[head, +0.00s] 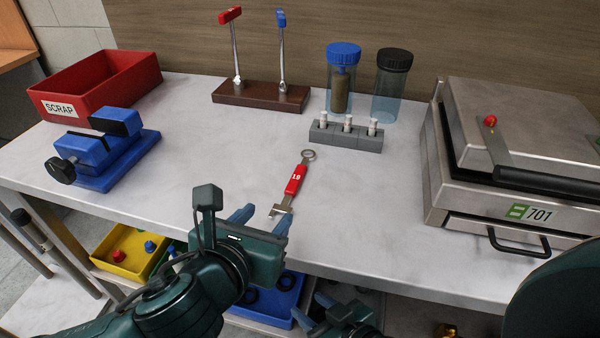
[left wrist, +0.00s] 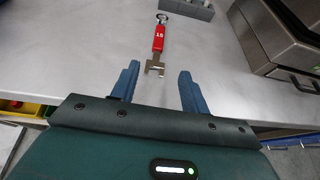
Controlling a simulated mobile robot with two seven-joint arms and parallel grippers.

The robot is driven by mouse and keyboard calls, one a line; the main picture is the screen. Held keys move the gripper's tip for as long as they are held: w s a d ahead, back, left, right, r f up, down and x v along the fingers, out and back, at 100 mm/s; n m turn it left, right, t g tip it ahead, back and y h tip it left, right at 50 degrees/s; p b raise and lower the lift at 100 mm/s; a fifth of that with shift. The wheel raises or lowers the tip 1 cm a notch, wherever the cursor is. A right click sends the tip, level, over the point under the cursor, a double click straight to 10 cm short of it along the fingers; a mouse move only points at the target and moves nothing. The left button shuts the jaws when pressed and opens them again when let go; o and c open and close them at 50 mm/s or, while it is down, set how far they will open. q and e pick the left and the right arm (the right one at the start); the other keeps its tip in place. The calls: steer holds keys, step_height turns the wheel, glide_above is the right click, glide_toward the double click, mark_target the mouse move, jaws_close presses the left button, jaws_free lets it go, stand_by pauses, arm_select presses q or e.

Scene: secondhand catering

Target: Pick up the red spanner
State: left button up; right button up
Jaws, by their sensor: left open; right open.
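The red spanner (head: 295,180) lies on the grey worktop, with a white 19 on its red handle. Its ring end points to the back and its open-jaw end to the front. In the left wrist view the spanner (left wrist: 158,42) lies ahead, its jaw end just beyond and between the fingertips. My left gripper (head: 262,212) is open and empty near the worktop's front edge, close to the jaw end; its blue fingers also show in the left wrist view (left wrist: 157,76). My right gripper (head: 322,305) is low, in front of the worktop edge, partly cut off by the frame.
A grey block (head: 346,137) with white vials stands behind the spanner. A metal press (head: 470,190) is at right, a blue vice (head: 104,152) and red SCRAP bin (head: 120,82) at left. A brown tool stand (head: 261,96) and two jars are at the back. Worktop around the spanner is clear.

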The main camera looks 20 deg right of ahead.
mark_target(292, 186)
arm_select(q)
steer(key=b+x, duration=0.1)
steer(key=x, duration=1.1)
steer(key=shift+w+f, duration=0.15)
steer(key=shift+w, duration=0.05)
jaws_close()
